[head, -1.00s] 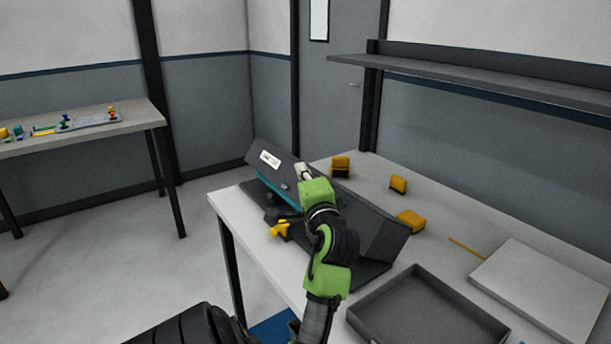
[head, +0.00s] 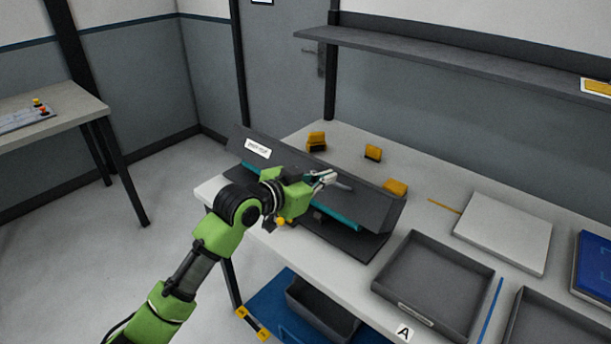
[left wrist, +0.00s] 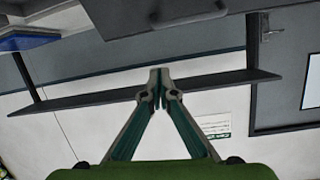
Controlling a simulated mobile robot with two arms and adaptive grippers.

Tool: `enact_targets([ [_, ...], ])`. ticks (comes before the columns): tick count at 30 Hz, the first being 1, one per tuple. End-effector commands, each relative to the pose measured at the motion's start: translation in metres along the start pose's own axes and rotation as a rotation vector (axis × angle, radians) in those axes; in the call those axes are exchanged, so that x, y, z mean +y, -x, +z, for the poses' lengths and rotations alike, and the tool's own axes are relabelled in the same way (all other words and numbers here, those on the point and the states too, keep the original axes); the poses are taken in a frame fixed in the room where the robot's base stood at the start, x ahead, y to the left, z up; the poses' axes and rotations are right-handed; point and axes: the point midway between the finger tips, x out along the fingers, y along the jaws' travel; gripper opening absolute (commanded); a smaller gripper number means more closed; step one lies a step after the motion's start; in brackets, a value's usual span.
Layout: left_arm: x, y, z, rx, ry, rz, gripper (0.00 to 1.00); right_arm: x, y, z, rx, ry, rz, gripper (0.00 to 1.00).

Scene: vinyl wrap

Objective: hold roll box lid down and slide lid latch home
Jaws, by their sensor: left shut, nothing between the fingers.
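The long dark grey roll box (head: 365,242) lies along the front edge of the table in the head view. Its broad dark panel, apparently the lid (head: 372,205), slopes up toward the back and has a white label at its left end. A teal strip, perhaps the roll (head: 340,221), shows below the panel. My left gripper (head: 330,178) is shut and empty, in front of the panel's middle; I cannot tell whether it touches. The left wrist view shows its closed fingertips (left wrist: 160,82) against wall and shelf. The latch is not clearly visible. My right gripper is out of view.
A grey tray (head: 432,257) and a pale slab (head: 503,232) are to the right. A shelf (head: 450,68) hangs above.

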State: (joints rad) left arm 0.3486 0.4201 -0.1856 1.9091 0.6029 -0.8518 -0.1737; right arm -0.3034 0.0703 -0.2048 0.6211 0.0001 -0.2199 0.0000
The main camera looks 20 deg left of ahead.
Motion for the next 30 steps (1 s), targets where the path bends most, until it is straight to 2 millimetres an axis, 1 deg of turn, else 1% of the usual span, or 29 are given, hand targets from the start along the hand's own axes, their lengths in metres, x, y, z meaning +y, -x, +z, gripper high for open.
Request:
enact_targets([
  [1, 0.001, -0.004, -0.001, 0.0, 0.005, 0.004, 0.0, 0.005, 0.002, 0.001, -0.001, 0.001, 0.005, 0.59],
  [5, 0.001, -0.02, -0.002, 0.001, 0.005, 0.004, 0.0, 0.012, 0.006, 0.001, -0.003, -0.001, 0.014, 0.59],
  [10, 0.001, -0.05, -0.003, 0.001, 0.004, 0.002, 0.0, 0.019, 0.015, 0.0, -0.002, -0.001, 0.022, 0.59],
  [14, 0.001, -0.073, -0.002, 0.0, 0.004, 0.002, 0.0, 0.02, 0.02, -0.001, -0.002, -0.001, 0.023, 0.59],
  [19, 0.0, -0.099, -0.002, 0.0, 0.001, 0.001, 0.0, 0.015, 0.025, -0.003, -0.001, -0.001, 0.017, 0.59],
  [21, 0.0, -0.093, 0.012, -0.005, 0.002, 0.001, 0.0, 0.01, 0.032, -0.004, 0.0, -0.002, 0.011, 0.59],
  [24, 0.0, -0.089, 0.024, -0.003, 0.001, 0.0, 0.0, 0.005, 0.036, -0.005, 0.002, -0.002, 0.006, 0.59],
  [30, 0.0, -0.085, 0.037, 0.0, 0.0, 0.0, 0.0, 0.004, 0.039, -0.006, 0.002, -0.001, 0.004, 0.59],
])
